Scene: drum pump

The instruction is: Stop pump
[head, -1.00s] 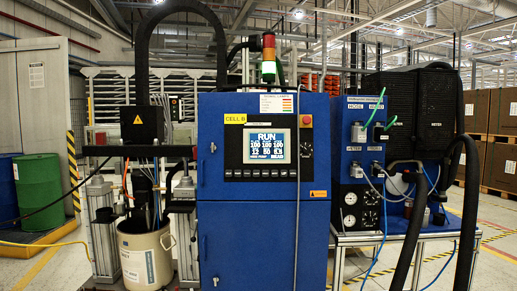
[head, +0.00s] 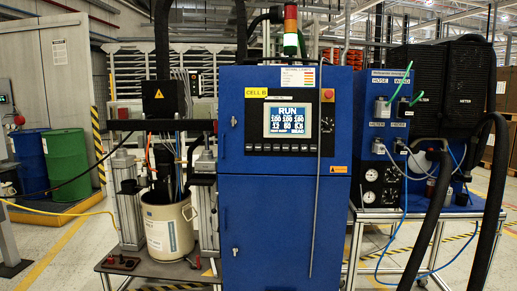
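The blue pump control cabinet (head: 268,210) stands upright in the middle of the head view, labelled CELL B. Its lit screen (head: 288,122) reads RUN, with rows of numbers below. A row of small buttons (head: 280,147) runs under the screen. A red round button (head: 328,95) sits right of the screen's top corner. The drum pump's white pail (head: 168,232) stands left of the cabinet, with hoses and cables above it. My gripper is not in view.
A signal tower (head: 290,30) stands on the cabinet. A blue hose panel (head: 385,135) and thick black hoses (head: 490,190) are at the right. Green (head: 68,160) and blue drums (head: 30,160) stand at the left. A low platform edge (head: 130,264) juts out front left.

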